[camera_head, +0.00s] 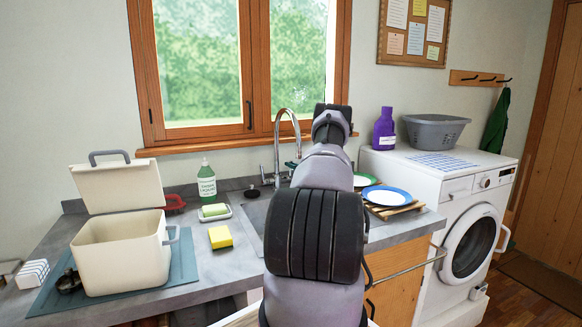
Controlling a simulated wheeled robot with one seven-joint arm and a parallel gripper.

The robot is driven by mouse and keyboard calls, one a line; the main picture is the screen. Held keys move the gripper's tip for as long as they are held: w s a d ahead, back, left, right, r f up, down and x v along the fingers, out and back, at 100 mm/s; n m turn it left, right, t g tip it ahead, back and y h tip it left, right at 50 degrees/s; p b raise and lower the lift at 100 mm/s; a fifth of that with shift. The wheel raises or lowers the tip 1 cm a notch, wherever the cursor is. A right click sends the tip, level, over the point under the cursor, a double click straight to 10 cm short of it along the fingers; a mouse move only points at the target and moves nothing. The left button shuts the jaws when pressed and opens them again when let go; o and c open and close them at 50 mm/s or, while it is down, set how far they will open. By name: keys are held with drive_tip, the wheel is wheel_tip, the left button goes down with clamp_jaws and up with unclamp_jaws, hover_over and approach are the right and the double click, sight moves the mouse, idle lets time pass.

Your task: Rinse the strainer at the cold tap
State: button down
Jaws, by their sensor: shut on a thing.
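A chrome gooseneck tap (277,145) stands at the back of the sink (252,213) under the window. A small dark-green part shows beside its column; I cannot tell whether it is a handle. My arm reaches over the counter and covers much of the sink. My gripper is hidden behind my own arm, so its fingers and anything between them do not show. I cannot make out the strainer in this view. Whether water runs from the tap cannot be seen.
A cream cool box (120,258) with raised lid stands on a blue mat at left. A green soap bottle (207,183), a soap dish and a yellow sponge (220,237) lie left of the sink. Plates (387,195) on a wooden rack and a washing machine (440,195) are at right.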

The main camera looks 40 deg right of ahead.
drive_tip(key=shift+s, duration=0.1)
drive_tip(key=t, duration=0.1)
drive_tip(key=s+t, duration=0.1)
drive_tip(key=t, duration=0.1)
drive_tip(key=shift+s+a+f+n, duration=0.2)
drive_tip(key=shift+s+a+n, duration=0.05)
drive_tip(key=shift+s+n, duration=0.15)
drive_tip(key=c, duration=0.9)
unclamp_jaws()
drive_tip(key=shift+o, duration=0.2)
drive_tip(key=v, duration=1)
drive_tip(key=shift+s+f, duration=0.15)
drive_tip(key=shift+s, duration=0.15)
drive_tip(key=shift+o, duration=1)
